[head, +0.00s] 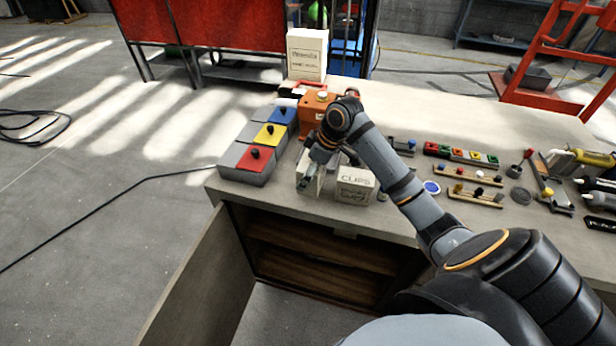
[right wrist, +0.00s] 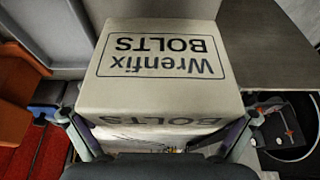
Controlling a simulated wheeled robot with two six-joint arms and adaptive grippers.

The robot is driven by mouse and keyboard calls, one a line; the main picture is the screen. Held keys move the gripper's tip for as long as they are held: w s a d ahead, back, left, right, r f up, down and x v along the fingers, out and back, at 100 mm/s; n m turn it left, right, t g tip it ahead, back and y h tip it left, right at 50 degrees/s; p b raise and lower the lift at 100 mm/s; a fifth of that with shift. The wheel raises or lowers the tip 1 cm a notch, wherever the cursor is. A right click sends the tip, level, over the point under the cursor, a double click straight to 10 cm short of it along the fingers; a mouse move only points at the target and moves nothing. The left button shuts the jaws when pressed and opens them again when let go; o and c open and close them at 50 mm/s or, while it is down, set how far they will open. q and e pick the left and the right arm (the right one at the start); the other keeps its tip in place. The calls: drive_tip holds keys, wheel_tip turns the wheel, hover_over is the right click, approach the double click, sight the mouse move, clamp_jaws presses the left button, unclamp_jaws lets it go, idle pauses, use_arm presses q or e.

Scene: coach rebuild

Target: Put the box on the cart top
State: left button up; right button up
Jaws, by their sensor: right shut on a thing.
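A cream box (right wrist: 160,65) lettered "Wrenfix BOLTS" sits between the fingers of my right gripper (right wrist: 158,135) in the right wrist view; its lettering appears upside down. In the head view my right gripper (head: 314,172) reaches down at the left part of the grey-topped bench, and part of the held box (head: 303,170) shows behind its fingers. I cannot tell whether the box touches the bench. My left gripper is not in view. I cannot tell for sure which thing is the cart.
A cream box (head: 355,185) lettered "CLIPS" stands just right of the gripper. Lidded bins (head: 249,163) and an orange case (head: 312,113) stand left and behind. The bench (head: 400,222) has an open cabinet door (head: 195,285) at front left. A red frame (head: 535,90) stands back right.

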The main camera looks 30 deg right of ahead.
drive_tip(key=shift+w+d+f, duration=0.15)
drive_tip(key=shift+w, duration=0.05)
drive_tip(key=shift+w+d+f, duration=0.1)
drive_tip(key=shift+w+f, duration=0.05)
drive_tip(key=shift+f, duration=0.05)
drive_tip(key=shift+w+d+f, duration=0.15)
drive_tip(key=shift+f, duration=0.15)
wheel_tip(320, 180, down, 2)
drive_tip(key=shift+f+p, duration=0.25)
drive_tip(key=shift+p, duration=0.45)
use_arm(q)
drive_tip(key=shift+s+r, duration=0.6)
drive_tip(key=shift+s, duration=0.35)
use_arm(e)
drive_tip(key=shift+f, duration=0.25)
drive_tip(key=o, duration=1.3)
drive_tip(key=shift+f, duration=0.15)
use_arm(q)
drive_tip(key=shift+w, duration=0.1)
use_arm(e)
drive_tip(key=shift+o, duration=0.2)
